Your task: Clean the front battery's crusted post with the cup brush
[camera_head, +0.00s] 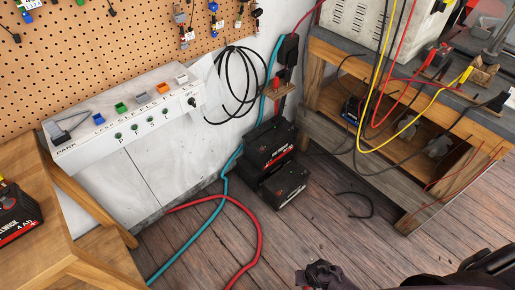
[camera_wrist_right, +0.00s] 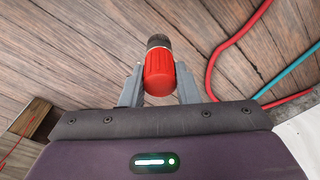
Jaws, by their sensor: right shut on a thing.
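Two black batteries stand on the floor against the wall in the head view. The front battery (camera_head: 283,187) is nearer me and lower than the rear battery (camera_head: 268,146). Its posts are too small to tell which is crusted. My right gripper (camera_wrist_right: 159,90) is shut on the red handle of the cup brush (camera_wrist_right: 159,73), whose dark ribbed end points away from the palm. The bristles cannot be made out. At the bottom of the head view a dark part of my right gripper (camera_head: 322,275) shows, well short of the batteries. My left gripper is not in view.
A red cable (camera_head: 255,225) and a teal cable (camera_head: 190,243) run over the plank floor left of the front battery. A wooden bench (camera_head: 400,185) stands right, with hanging cables. A dark hook-shaped cable (camera_head: 360,208) lies between. Another battery (camera_head: 18,215) sits on the left table.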

